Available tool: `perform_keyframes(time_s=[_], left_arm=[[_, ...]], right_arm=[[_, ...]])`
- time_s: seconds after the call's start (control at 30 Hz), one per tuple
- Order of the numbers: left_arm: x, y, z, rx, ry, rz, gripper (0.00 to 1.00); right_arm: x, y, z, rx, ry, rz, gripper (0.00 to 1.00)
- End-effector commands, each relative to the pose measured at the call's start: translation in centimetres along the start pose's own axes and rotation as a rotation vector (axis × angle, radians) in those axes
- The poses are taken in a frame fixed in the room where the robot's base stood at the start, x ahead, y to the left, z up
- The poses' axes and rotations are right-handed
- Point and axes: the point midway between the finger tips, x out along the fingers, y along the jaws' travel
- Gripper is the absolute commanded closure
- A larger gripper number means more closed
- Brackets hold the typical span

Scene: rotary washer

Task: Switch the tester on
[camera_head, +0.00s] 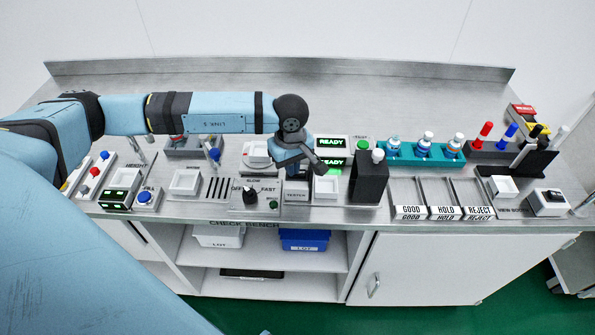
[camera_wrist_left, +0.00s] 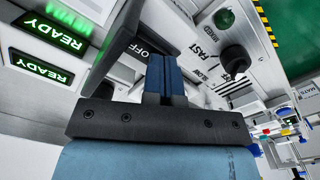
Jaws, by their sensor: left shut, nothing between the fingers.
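The tester (camera_head: 296,197), a small grey box with a label on its front, stands on the steel bench just below my left gripper (camera_head: 298,172). In the left wrist view the gripper (camera_wrist_left: 165,62) is shut and empty, its blue fingers pointing down at a panel marked OFF (camera_wrist_left: 146,48). The fingers cover part of this panel, so the switch is hidden and I cannot tell its position or whether they touch it. Two displays behind the tester read READY in green: an upper display (camera_head: 331,142) and a lower display (camera_head: 334,161). My right gripper is not in view.
A black knob (camera_head: 250,194) marked SLOW and FAST and a green button (camera_head: 273,205) sit left of the tester. A white tray (camera_head: 326,187) and a tall black block (camera_head: 370,178) stand close on its right. A teal bottle rack (camera_head: 418,153) is farther right.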

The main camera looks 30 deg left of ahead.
Motion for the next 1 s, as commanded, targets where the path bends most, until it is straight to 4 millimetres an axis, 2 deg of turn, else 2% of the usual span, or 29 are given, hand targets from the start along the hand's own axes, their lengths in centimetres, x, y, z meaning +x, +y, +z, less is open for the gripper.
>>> perform_keyframes(time_s=[0.8,1.0], left_arm=[[-6.3,0.0,0.0,0.001,0.000,-0.001,1.00],[-6.9,0.0,0.0,0.001,0.000,-0.002,1.00]], right_arm=[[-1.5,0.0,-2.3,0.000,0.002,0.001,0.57],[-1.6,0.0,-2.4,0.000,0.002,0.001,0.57]])
